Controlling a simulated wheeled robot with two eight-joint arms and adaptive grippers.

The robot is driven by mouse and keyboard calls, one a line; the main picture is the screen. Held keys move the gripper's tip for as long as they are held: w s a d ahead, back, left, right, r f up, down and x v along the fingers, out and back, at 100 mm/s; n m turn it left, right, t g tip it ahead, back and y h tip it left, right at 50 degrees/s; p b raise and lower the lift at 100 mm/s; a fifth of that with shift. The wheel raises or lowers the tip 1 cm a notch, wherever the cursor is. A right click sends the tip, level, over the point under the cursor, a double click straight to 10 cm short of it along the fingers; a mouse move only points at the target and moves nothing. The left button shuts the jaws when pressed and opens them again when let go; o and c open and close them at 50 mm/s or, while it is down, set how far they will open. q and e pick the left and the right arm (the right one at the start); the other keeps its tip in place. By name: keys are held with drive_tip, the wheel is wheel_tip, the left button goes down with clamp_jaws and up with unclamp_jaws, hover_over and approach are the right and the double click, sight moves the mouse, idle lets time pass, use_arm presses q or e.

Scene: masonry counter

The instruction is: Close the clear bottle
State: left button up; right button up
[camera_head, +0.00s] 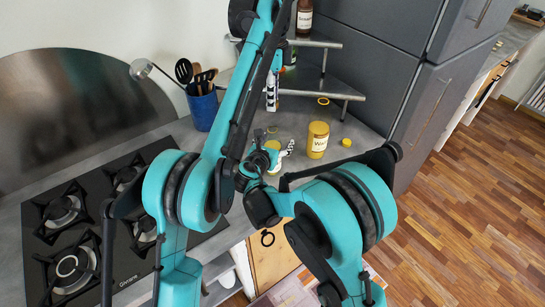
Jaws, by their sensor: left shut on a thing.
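My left gripper (271,105) points down above the counter, left of the shelf's front leg. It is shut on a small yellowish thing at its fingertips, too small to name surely. My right gripper (287,149) is low over the counter, its pale, dark-banded fingers pointing right. It is beside a small pale yellow object (272,144), partly hidden by my arm. I cannot tell whether this is the clear bottle, or whether the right gripper grips it. A yellow labelled jar (318,140) stands upright to the right. A yellow lid (346,142) lies on the counter beside it.
A yellow and dark ring (323,101) lies behind the jar near a grey two-level shelf (335,92). A brown bottle (304,20) stands on the upper level. A blue utensil holder (203,108) and a gas hob (75,240) are left. A grey fridge (430,100) bounds the right.

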clamp_jaws()
idle(0.3)
idle(0.5)
